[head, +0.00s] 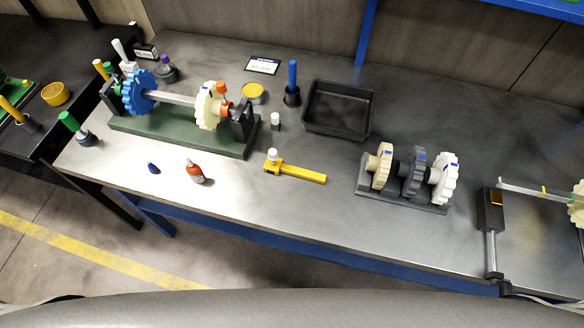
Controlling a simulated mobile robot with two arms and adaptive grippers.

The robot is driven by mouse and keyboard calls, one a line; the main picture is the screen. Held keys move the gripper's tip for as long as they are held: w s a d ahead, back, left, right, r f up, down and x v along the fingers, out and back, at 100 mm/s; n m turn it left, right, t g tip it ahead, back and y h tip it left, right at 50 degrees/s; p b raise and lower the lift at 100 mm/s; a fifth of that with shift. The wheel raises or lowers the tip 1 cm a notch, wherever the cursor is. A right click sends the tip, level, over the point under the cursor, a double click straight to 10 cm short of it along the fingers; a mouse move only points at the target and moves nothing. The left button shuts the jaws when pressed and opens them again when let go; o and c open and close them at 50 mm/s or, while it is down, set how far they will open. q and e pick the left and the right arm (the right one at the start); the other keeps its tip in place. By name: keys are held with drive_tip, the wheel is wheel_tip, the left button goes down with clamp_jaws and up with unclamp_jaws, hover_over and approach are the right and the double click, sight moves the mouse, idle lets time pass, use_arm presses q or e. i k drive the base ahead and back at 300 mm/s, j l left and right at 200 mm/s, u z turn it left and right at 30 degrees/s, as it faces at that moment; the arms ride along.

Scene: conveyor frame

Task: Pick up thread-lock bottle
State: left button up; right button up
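A small red bottle (196,174) with a white tip and a pale label, which looks like the thread-lock bottle, stands upright near the front edge of the table, left of centre. Nothing touches it. A dark blue small object (153,168) lies to its left, and a yellow T-shaped tool (302,174) lies to its right. Neither of my grippers shows in the head view. Only parts of my own body show along the bottom edge.
Behind the bottle stands a green fixture (185,138) carrying a shaft with blue and cream gears. A black tray (338,109) sits at the back centre. A grey gear rack (402,190) stands to the right. The table around the bottle is clear.

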sight(195, 173)
drive_tip(key=u, duration=0.9)
